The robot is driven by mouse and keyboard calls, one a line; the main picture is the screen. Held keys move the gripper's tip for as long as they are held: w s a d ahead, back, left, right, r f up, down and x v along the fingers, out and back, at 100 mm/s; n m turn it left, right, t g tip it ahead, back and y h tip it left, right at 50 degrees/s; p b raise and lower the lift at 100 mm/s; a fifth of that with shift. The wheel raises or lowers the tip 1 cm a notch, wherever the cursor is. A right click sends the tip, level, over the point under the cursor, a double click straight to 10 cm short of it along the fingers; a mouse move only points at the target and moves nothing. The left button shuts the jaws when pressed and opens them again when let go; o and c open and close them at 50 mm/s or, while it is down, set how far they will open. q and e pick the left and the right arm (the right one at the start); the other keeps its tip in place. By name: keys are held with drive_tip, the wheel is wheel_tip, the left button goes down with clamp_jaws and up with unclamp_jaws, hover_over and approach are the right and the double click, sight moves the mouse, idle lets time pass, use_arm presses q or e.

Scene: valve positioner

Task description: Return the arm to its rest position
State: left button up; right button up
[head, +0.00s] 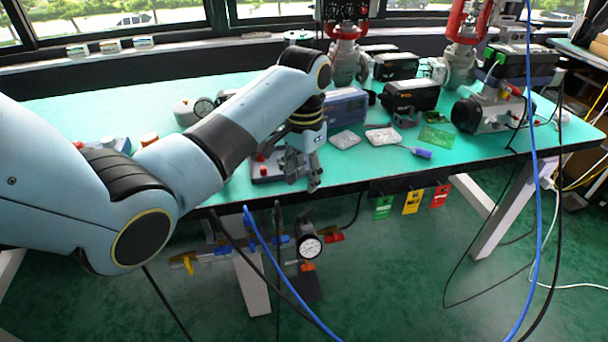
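My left arm (215,145) comes in from the left and reaches across the front of the green-topped workbench (355,165). My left gripper (304,182) points down near the bench's front edge, beside a small box with a red button (265,168). Its fingers are small and dark here, so I cannot tell whether they are open or shut. I see nothing clearly held in them. My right arm and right gripper are not in view.
Behind the gripper are a blue-grey box (345,105), clear bags (345,139) and a blue-handled screwdriver (420,153). Positioners (410,95) and red-topped valves (347,55) stand further back. A pressure gauge (309,246) hangs below the front edge. Blue hoses (535,180) cross the right side.

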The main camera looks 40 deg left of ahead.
use_arm(q)
drive_tip(key=shift+f, duration=0.1)
idle(0.3)
drive_tip(key=s+d+f+t, duration=0.1)
drive_tip(key=s+f, duration=0.1)
drive_tip(key=s, duration=0.9)
drive_tip(key=s+d+r+n+t, duration=0.1)
drive_tip(key=s+r, duration=0.3)
drive_tip(key=s, duration=0.3)
drive_tip(key=s+d+r+t, duration=0.1)
drive_tip(key=s+r, duration=0.3)
drive_tip(key=s, duration=0.4)
wheel_tip(320, 180, down, 32)
drive_tip(key=s+a+g+b, duration=0.1)
drive_tip(key=s+a+b, duration=0.1)
drive_tip(key=s+b, duration=0.1)
drive_tip(key=s+a+f+g+b, duration=0.1)
drive_tip(key=s+f+b, duration=0.1)
drive_tip(key=s+f, duration=1.3)
drive_tip(key=shift+s+f+n+y+b, duration=0.3)
drive_tip(key=shift+s+f+n+y, duration=0.1)
drive_tip(key=shift+s, duration=0.7)
drive_tip(key=shift+a, duration=0.1)
